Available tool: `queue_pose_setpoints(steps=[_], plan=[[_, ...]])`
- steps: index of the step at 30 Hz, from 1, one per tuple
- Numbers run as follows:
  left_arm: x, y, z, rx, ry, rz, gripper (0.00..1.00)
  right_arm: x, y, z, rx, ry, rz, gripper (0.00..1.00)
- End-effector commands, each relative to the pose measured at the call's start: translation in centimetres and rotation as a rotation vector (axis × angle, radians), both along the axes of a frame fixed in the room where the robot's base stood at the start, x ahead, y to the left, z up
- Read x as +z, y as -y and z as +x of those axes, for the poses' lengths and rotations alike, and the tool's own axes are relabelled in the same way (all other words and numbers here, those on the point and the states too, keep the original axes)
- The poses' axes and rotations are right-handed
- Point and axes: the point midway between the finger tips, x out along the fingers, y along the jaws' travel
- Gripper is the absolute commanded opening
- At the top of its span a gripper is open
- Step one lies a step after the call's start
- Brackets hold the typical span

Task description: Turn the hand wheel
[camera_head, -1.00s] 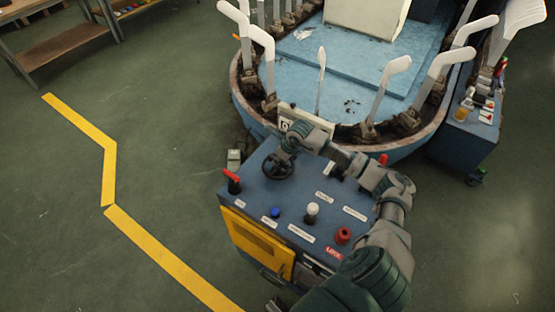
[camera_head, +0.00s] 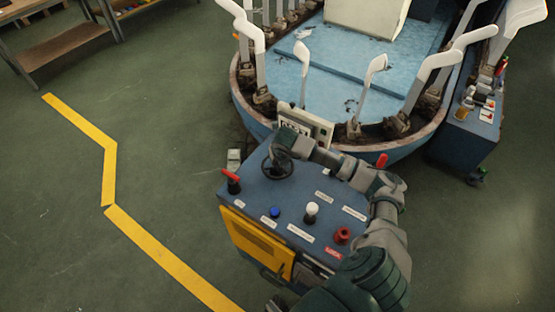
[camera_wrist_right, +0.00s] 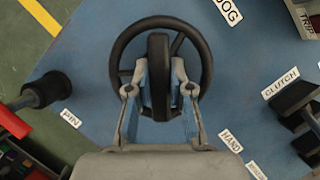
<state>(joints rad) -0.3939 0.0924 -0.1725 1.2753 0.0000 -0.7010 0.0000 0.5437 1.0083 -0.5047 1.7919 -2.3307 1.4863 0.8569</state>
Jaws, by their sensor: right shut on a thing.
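The dark hand wheel (camera_head: 266,172) is on the far left part of the blue control console top (camera_head: 290,192). Its round rim (camera_wrist_right: 207,62) fills the upper middle of the right wrist view. My right gripper (camera_head: 283,153) is over the wheel. In the right wrist view my right gripper (camera_wrist_right: 158,82) has its two fingers on either side of a thick dark part in the middle of the wheel, closed on it. The fingers and palm hide some of the wheel's near side. My left gripper is not seen.
The console carries a red-handled lever (camera_head: 231,180), a blue button (camera_head: 275,212), a white-topped knob (camera_head: 311,212) and a red knob (camera_head: 342,236). Behind stands the blue oval machine (camera_head: 340,75) with upright white sock forms (camera_head: 375,72). Open green floor lies left.

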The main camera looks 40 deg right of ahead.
Motion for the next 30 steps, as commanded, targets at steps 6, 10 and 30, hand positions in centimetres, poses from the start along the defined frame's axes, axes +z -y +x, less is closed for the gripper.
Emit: queue_pose_setpoints(steps=[6, 10, 30], plan=[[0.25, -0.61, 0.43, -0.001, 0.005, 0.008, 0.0, -0.1, 0.04, -0.01, -0.168, -0.001, -0.001, 0.0], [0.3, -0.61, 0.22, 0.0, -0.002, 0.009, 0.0, -0.09, 0.03, -0.03, -0.244, -0.001, 0.0, 0.0], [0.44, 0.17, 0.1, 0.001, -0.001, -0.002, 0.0, -0.04, 0.08, -0.04, -0.359, -0.001, -0.001, 0.0]])
